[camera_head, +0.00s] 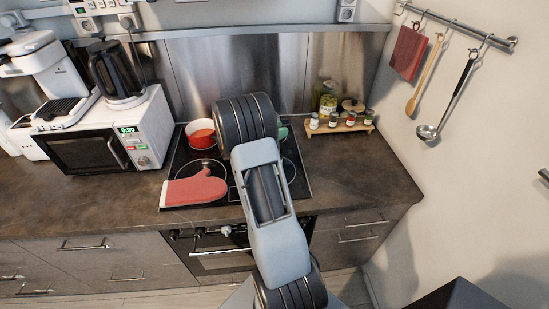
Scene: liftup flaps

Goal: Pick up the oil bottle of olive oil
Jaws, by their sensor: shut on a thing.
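A yellow-green bottle with a pale label (327,104), which looks like the olive oil, stands upright at the back of the counter, right of the cooktop and behind a small spice rack. Its lower part is partly hidden by the rack. My arm reaches from the bottom centre up over the cooktop, left of this bottle. My gripper is hidden behind my own arm, so its jaws and anything between them do not show.
The wooden spice rack (340,125) holds several small jars. A red pot (201,134) and a red oven mitt (194,189) are on the cooktop (296,172). A microwave (112,140) with a black kettle (116,72) stands left. Utensils hang on the right wall. The front right counter is clear.

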